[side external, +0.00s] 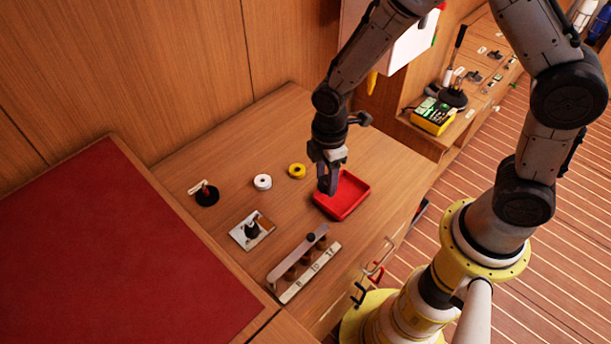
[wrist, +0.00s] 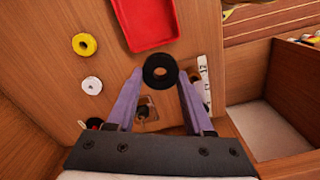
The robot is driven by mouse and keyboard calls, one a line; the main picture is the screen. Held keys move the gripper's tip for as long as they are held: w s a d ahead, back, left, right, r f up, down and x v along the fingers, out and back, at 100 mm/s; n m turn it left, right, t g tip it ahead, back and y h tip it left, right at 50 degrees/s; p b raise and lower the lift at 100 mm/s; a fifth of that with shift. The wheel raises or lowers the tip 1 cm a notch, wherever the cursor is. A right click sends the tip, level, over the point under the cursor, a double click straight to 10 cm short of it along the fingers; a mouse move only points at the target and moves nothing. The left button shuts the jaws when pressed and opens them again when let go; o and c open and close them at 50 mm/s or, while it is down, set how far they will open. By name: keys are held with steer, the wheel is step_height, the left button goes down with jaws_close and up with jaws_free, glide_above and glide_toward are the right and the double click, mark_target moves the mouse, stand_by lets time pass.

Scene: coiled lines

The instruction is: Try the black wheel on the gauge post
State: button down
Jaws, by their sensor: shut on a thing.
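The black wheel (wrist: 160,84) is a thick ring with a hole through its middle, held between the two purple fingertips in the wrist view. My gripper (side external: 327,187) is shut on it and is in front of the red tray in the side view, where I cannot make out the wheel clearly. The likely gauge post (side external: 252,229) is a short dark upright on a pale metal plate on the bench, left of and apart from my gripper. Its plate also shows in the wrist view (wrist: 148,119), partly hidden beyond the fingers.
A red tray (side external: 352,203) lies on the bench. A yellow ring (side external: 297,171) and a white ring (side external: 263,182) lie left of it. A dark round base (side external: 207,196) stands farther left. A rack with a numbered white strip (side external: 311,272) is near the front edge.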

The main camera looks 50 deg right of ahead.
steer(key=shift+s+d+r, duration=0.2)
steer(key=shift+s+r, duration=0.05)
steer(key=shift+s, duration=0.35)
steer(key=shift+s+d+r, duration=0.15)
steer(key=shift+s+r, duration=0.1)
steer(key=shift+s, duration=0.3)
steer(key=w+a+r, duration=0.4)
steer(key=w, duration=0.6)
steer(key=w+a+r, duration=0.3)
steer(key=w+a, duration=0.2)
steer(key=w, duration=0.6)
steer(key=w+a+f, duration=0.2)
steer(key=w+a, duration=0.3)
steer(key=w, duration=0.2)
steer(key=shift+w+a+f, duration=0.15)
steer(key=shift+a+f, duration=0.5)
steer(key=shift+f, duration=1.4)
steer(key=shift+w+a+f, duration=0.15)
steer(key=shift+a+f, duration=0.5)
steer(key=shift+f, duration=1.35)
steer(key=shift+w+a+f, duration=0.15)
steer(key=shift+a+f, duration=0.5)
steer(key=shift+f, duration=1.4)
steer(key=shift+f, duration=0.95)
steer(key=shift+f, duration=0.35)
